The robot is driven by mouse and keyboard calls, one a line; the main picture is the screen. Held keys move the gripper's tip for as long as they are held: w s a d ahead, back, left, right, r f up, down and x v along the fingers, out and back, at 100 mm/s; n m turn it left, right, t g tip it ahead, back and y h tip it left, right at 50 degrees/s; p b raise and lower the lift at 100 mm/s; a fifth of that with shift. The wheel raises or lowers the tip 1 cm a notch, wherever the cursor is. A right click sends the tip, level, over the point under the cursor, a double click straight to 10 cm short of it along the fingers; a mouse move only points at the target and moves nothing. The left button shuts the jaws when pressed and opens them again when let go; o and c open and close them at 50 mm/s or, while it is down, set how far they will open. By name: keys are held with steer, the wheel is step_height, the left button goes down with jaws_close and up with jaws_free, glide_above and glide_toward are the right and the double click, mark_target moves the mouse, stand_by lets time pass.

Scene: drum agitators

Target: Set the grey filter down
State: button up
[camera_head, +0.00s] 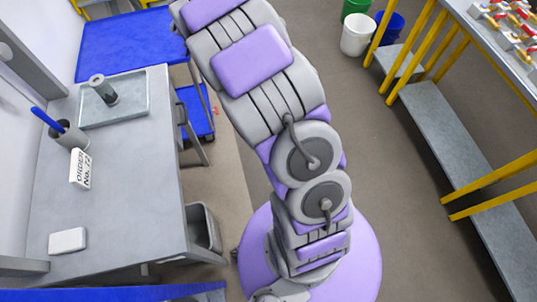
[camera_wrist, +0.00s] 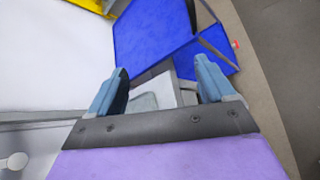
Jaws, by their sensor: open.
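The grey filter (camera_head: 104,91), a short cylinder with a hole in its top, stands upright in a shallow grey tray (camera_head: 133,113) on the desk at the left of the head view. My gripper (camera_wrist: 162,84) is open, with nothing between its two blue fingers in the wrist view. Part of the tray (camera_wrist: 144,102) shows between the fingers there. The filter is not visible in the wrist view. My gripper itself is out of the head view, past the top edge.
The grey desk (camera_head: 130,205) also holds a cup with a blue pen (camera_head: 68,134), an order sign (camera_head: 80,169) and a white block (camera_head: 67,241). A blue table (camera_head: 130,42) stands behind. Yellow-framed shelves (camera_head: 455,130) and buckets (camera_head: 357,35) are at right.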

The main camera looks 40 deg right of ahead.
steer(key=s+d+r+m+g+h, duration=0.2)
steer(key=s+r+m+g, duration=0.1)
steer(key=s+m, duration=0.65)
steer(key=s+d+r+m+g+h, duration=0.25)
steer(key=s+m, duration=0.35)
steer(key=s, duration=0.7)
steer(key=s+a+m+g+y, duration=0.1)
steer(key=s+a+m, duration=0.3)
steer(key=s, duration=0.7)
steer(key=s+a+m+g+y, duration=0.2)
steer(key=s+a+m+g, duration=0.2)
steer(key=s, duration=0.7)
steer(key=s+a+m+g+y, duration=0.1)
steer(key=s+a+m+g, duration=0.2)
steer(key=s, duration=0.7)
steer(key=shift+s+a+f+m, duration=0.25)
steer(key=shift+s+a+m, duration=0.2)
steer(key=shift+a, duration=0.2)
steer(key=shift+w+y, duration=0.1)
steer(key=shift+y, duration=0.15)
